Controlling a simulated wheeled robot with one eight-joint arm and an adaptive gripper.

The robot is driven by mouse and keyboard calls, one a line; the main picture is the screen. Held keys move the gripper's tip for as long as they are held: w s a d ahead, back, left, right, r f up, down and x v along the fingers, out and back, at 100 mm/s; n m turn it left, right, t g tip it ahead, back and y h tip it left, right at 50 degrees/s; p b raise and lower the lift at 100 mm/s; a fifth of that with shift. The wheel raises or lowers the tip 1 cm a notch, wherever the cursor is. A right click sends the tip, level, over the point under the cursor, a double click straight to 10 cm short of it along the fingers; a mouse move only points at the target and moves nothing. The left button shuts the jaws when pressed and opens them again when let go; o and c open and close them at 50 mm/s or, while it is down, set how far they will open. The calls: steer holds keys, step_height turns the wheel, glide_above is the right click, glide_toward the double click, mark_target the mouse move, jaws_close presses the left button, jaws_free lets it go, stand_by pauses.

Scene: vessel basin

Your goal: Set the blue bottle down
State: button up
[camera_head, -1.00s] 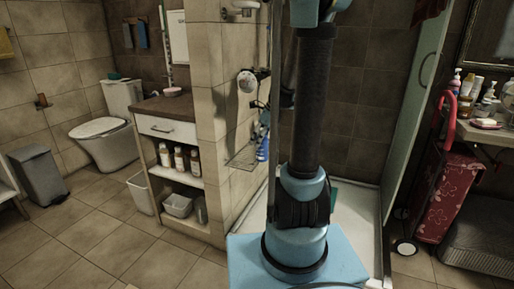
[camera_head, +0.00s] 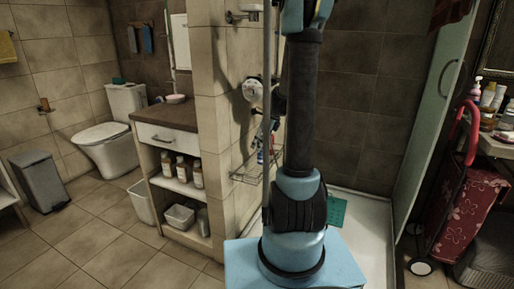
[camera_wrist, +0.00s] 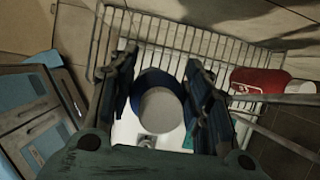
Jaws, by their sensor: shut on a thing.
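The blue bottle (camera_wrist: 150,78) is between the two fingers of my gripper (camera_wrist: 163,68) in the wrist view, with its pale round cap (camera_wrist: 161,110) facing the camera. My gripper is shut on it. The wire rack (camera_wrist: 225,52) shows beyond the bottle and fingers. In the head view, a small blue shape (camera_head: 260,157) shows just above the wire rack (camera_head: 246,178) on the tiled wall. My arm and a vertical pole partly block that spot. I cannot tell whether the bottle's base touches the rack.
A red container (camera_wrist: 258,81) with a white end lies at the rack's right side in the wrist view. The glass shower panel (camera_head: 427,110) stands to the right, with a red flowered trolley (camera_head: 468,210) beyond it. A wood-topped cabinet (camera_head: 168,117) stands left of the wall.

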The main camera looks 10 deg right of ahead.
steer(key=w+f, duration=0.5)
steer(key=w, duration=0.3)
steer(key=shift+d, duration=0.35)
steer(key=o, duration=1.2)
steer(key=v, duration=0.7)
steer(key=shift+r, duration=0.3)
steer(key=shift+d, duration=0.1)
